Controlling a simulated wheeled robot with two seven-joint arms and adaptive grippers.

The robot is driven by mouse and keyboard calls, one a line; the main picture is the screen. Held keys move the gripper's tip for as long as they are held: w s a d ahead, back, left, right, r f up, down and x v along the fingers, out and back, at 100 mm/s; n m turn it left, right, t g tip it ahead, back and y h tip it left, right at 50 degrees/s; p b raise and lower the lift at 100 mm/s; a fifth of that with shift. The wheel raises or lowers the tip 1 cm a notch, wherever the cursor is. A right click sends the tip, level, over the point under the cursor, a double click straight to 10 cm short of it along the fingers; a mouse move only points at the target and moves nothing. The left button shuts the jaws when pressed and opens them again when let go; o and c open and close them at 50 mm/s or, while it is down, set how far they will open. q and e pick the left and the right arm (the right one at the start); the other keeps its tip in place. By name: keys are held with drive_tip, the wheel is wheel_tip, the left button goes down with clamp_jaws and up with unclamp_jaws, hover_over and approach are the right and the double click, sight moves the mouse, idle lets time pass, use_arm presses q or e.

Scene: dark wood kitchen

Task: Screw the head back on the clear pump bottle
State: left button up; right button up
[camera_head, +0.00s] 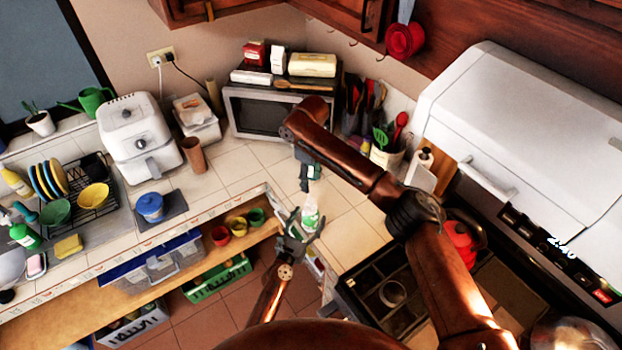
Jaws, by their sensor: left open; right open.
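A small clear bottle with some green and white (311,216) shows near the counter's front edge, in the middle of the picture. My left gripper (299,228) is open, with its fingers around or beside the bottle; I cannot tell whether they touch it. My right gripper (308,184) is open and points down just above and behind the bottle. A pale spot shows at the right gripper, but it is too small to tell whether it is the pump head. The bottle's top and lower part are partly hidden or too small to make out.
A microwave (268,112), an air fryer (139,140) and a utensil crock (386,156) stand behind on the tiled counter. Red, yellow and green cups (237,223) sit on the shelf below left. A red kettle (462,240) is at right. Tiles behind the bottle are clear.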

use_arm(q)
drive_tip(key=v, duration=1)
drive_tip(key=shift+s, duration=0.15)
